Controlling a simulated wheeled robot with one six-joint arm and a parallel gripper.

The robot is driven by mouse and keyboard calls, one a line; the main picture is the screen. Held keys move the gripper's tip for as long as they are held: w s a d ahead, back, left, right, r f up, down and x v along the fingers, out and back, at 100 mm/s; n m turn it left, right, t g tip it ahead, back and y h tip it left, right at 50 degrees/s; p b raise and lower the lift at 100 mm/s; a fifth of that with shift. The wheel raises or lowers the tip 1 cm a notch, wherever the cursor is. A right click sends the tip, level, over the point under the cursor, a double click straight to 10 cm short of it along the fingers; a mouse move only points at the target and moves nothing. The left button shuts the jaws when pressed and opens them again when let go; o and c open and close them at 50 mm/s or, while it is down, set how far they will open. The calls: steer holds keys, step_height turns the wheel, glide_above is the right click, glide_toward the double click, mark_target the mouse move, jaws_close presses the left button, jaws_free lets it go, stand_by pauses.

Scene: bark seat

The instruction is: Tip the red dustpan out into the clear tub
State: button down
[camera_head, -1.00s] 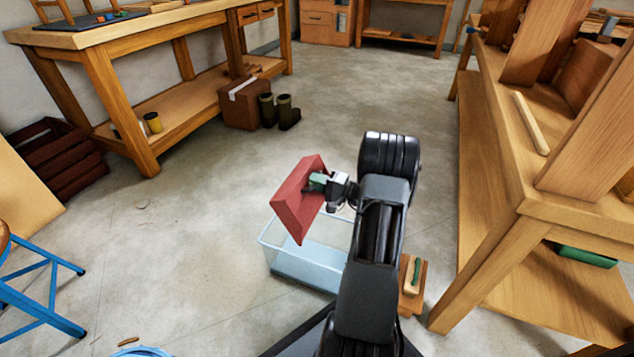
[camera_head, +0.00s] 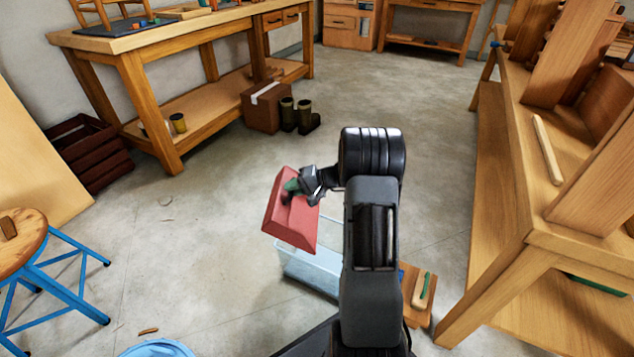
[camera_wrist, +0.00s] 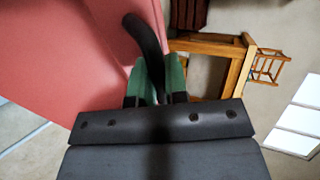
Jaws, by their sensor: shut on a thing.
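The red dustpan (camera_head: 292,222) hangs tilted in the air in the head view, its broad red side towards the camera. In the wrist view the red pan (camera_wrist: 60,60) fills the upper left. My gripper (camera_head: 293,187) is shut on its dark handle (camera_wrist: 146,40), with green fingertips (camera_wrist: 156,82) on either side. The clear tub (camera_head: 308,268) stands on the floor below the pan, partly hidden by the pan and my arm. The pan overlaps the tub's left and back part in the picture. What the pan holds, and the tub's inside, cannot be made out.
A wooden bench (camera_head: 545,225) stands close on the right. A brush (camera_head: 421,290) lies on a wooden block beside the tub. A blue-legged stool (camera_head: 60,270) and a blue bucket (camera_head: 155,349) are at the left. A small brown scrap (camera_head: 148,331) lies on the floor. The middle floor is clear.

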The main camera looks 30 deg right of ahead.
mark_target(282, 187)
steer(key=shift+w+a+r+n+g+h+p, duration=0.15)
steer(key=shift+w+a+n+g+p, duration=0.15)
steer(key=shift+a, duration=0.25)
steer(key=shift+w+a+r+n+g+h+p, duration=0.1)
steer(key=shift+w+a+n+g+h+p, duration=0.15)
steer(key=shift+a+g, duration=0.2)
steer(key=shift+w+d+f+m+g+h+p, duration=0.15)
steer(key=shift+w+f+m+h+p, duration=0.15)
steer(key=shift+w+h, duration=0.2)
steer(key=shift+w+d+f+m+g+h+p, duration=0.15)
steer(key=shift+w+f+h+p, duration=0.1)
steer(key=shift+w+h+p, duration=0.2)
steer(key=w+d+m+h, duration=0.2)
steer(key=d+m+h, duration=0.2)
steer(key=d+h, duration=0.1)
steer(key=shift+w+d+f+m, duration=0.35)
steer(key=shift+d+f, duration=0.1)
steer(key=shift+d, duration=0.15)
steer(key=shift+g, duration=0.35)
